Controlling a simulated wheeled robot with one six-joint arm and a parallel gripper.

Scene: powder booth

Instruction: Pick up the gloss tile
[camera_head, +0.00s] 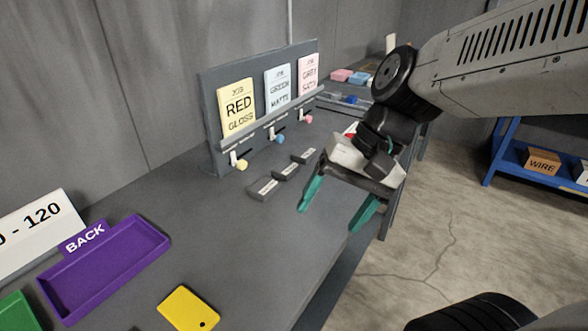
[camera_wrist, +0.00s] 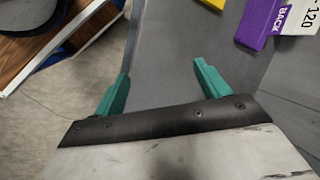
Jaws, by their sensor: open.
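A yellow tile (camera_head: 188,308) with a small dark hole near one corner lies flat on the grey table at the bottom of the head view. Its edge also shows at the top of the wrist view (camera_wrist: 213,3). No label is readable on it; the word GLOSS shows on a yellow card (camera_head: 238,107) reading RED GLOSS on the upright rack. My gripper (camera_head: 332,216) has its two green fingers spread apart and empty, above the table's right edge. The fingers also show in the wrist view (camera_wrist: 161,68). The tile is well apart from them.
Small dark labelled blocks (camera_head: 264,189) sit before the rack (camera_head: 212,90). A blue shelf (camera_head: 498,150) stands at right. The table between tile and blocks is clear.

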